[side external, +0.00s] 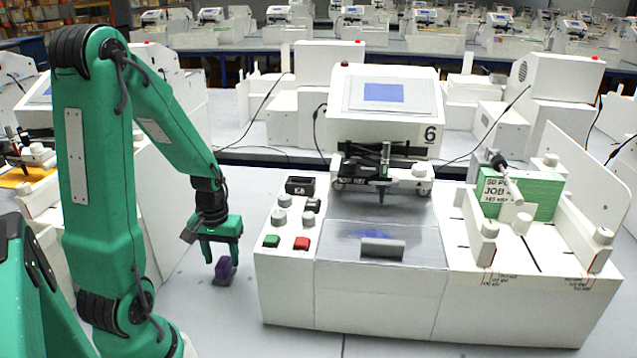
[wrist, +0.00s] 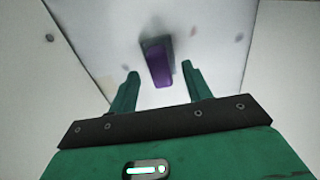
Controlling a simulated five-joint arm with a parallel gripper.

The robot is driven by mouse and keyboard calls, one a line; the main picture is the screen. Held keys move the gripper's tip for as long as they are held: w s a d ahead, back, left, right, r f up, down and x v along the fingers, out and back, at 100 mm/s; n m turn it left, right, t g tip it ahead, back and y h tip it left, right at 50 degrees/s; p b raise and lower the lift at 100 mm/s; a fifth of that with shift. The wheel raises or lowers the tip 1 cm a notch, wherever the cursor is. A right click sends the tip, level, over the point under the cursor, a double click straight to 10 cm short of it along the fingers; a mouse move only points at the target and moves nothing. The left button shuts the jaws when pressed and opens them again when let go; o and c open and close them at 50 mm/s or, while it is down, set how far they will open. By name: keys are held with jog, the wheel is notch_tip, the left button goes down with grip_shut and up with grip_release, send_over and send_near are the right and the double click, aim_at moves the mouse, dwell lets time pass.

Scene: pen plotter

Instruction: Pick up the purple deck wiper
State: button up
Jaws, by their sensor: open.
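The purple deck wiper (side external: 225,270) lies on the grey table, left of the white plotter. It is a small block with a purple top and a darker part. In the wrist view the wiper (wrist: 158,64) sits just beyond the fingertips, between the lines of the two fingers. My gripper (side external: 222,258) is green, points down and is above the wiper. It also shows in the wrist view (wrist: 160,74), with its two fingers apart and nothing held between them. In the side view I cannot tell whether a fingertip touches the wiper.
The white plotter (side external: 350,300) with green button (side external: 271,241) and red button (side external: 302,243) stands close to the right of my gripper. A green box (side external: 540,195) sits in its right side. The table (side external: 215,320) in front of the wiper is clear.

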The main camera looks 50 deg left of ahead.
jog(key=shift+f, duration=1.4)
grip_shut()
